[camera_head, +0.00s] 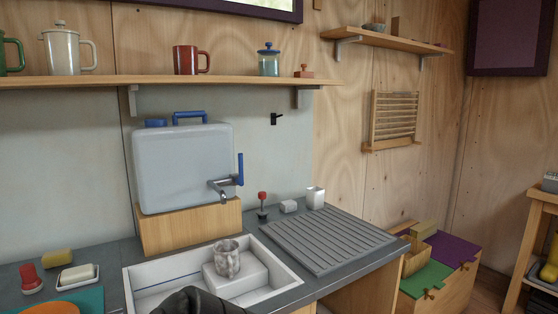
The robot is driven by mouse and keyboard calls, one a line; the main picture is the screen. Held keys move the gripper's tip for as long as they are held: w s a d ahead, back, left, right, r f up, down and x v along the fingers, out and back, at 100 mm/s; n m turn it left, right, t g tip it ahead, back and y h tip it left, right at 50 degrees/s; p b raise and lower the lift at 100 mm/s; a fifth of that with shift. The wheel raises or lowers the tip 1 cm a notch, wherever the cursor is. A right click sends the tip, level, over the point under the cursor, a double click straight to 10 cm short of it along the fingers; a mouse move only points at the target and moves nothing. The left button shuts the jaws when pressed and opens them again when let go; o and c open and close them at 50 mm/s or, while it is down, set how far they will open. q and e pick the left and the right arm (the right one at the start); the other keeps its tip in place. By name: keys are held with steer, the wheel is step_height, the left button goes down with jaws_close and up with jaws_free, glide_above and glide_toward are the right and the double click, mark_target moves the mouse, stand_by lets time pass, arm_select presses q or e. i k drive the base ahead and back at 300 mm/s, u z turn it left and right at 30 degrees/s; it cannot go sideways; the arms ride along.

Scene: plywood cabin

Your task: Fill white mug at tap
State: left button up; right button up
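A pale, grey-mottled mug (227,262) stands upright on a white block (247,283) in the sink (290,268); it is the only whitish mug in the sink. Its handle is toward the upper right, and its inside is mostly hidden. The metal tap (222,187) sticks out of the grey water container (182,165), above and behind the mug. Its blue lever (240,169) points up. No water stream shows. A dark rounded shape at the bottom edge covers part of the sink. No gripper fingers show in the head view.
A ridged drainboard (325,240) lies right of the sink, with a white cup (315,197) and a red-topped item (262,203) behind it. A red item (30,279), sponge (57,257) and soap dish (77,277) stand at left. A shelf (110,82) runs above the container.

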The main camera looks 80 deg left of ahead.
mark_target(239, 180)
steer(key=i, duration=0.25)
steer(key=u, duration=1.45)
